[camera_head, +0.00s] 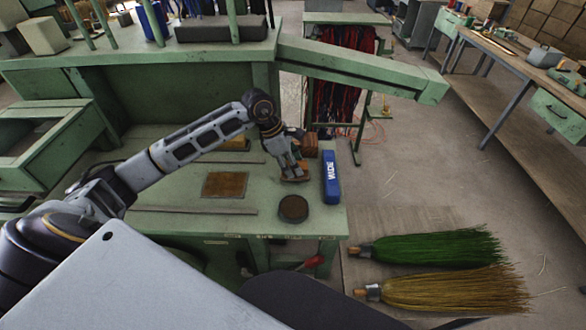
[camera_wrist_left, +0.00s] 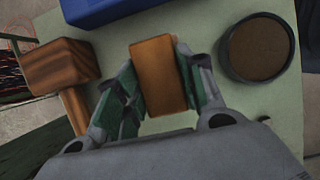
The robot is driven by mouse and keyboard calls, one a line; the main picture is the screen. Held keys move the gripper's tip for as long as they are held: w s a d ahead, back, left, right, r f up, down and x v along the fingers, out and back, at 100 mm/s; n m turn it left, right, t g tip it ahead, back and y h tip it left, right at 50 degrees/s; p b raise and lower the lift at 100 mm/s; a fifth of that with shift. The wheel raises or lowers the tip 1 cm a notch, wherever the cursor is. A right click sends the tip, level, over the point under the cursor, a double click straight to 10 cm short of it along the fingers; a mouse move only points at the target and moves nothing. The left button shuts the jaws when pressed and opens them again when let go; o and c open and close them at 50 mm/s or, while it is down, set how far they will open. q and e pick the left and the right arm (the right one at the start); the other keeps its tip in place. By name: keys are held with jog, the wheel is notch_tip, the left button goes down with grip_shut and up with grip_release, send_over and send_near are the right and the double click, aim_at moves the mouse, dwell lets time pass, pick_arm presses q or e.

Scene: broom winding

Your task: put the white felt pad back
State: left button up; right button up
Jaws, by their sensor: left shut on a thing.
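My left gripper (camera_head: 292,170) is low over the green workbench (camera_head: 170,225), between the round dark tin and the wooden mallet. In the left wrist view its fingers (camera_wrist_left: 165,85) are shut on the sides of an orange-brown block (camera_wrist_left: 158,70). A thin pale edge shows at the block's upper right; I cannot tell if it is felt. The block also shows under the fingers in the head view (camera_head: 295,179). I cannot tell if it touches the bench. No plainly white felt pad shows in either view. My right gripper is not in view.
A blue box (camera_head: 331,177) stands right of the gripper, the round tin (camera_head: 293,208) in front, and a wooden mallet (camera_wrist_left: 62,65) beside it. A brown mat (camera_head: 225,185) lies left. Green (camera_head: 435,247) and yellow (camera_head: 450,290) brooms lie on the right.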

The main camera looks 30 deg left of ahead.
pick_arm(q)
jog(key=shift+f, duration=1.1)
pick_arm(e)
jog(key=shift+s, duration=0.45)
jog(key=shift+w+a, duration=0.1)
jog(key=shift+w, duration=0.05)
